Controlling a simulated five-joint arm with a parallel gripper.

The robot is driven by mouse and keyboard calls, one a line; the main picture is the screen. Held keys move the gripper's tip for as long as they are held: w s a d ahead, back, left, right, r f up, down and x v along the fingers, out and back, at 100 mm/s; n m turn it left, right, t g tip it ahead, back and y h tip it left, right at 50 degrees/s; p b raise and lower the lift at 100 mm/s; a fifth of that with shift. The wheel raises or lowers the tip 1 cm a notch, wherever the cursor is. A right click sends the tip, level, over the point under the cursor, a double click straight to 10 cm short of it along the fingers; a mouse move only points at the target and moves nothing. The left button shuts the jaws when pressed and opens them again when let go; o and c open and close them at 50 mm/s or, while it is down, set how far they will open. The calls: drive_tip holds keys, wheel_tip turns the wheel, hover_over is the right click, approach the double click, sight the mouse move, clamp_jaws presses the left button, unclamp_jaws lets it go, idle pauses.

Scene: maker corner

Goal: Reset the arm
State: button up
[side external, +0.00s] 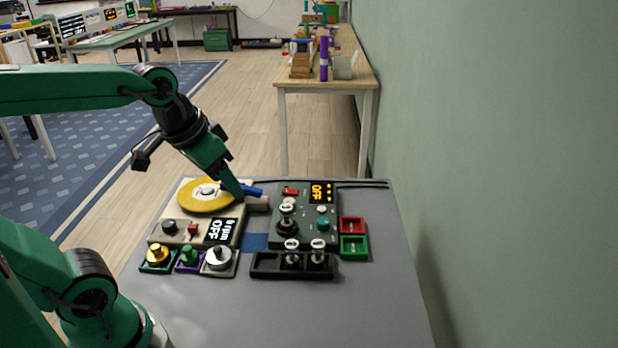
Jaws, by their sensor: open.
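My green arm reaches in from the left of the side external view. My gripper (236,190) is open and points down at the right edge of a yellow disc (203,195). The disc lies on a beige device (187,222) whose display reads "0 rpm OFF". A blue piece (254,192) shows just right of the fingertips; I cannot tell whether they touch it. The fingers partly overlap each other in this view, and nothing shows clearly between them.
A dark green panel (304,237) with knobs and an "OFF" display stands to the right. Red (352,226) and green (355,246) trays, a black holder (272,264) and small knob trays (188,258) sit nearby. The grey table (300,310) is clear in front. A wall borders the right.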

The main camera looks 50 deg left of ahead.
drive_tip(key=shift+t, duration=0.4)
drive_tip(key=s, duration=0.1)
drive_tip(key=s+f, duration=0.1)
drive_tip(key=s+d, duration=0.1)
drive_tip(key=s, duration=0.1)
drive_tip(key=shift+f, duration=0.15)
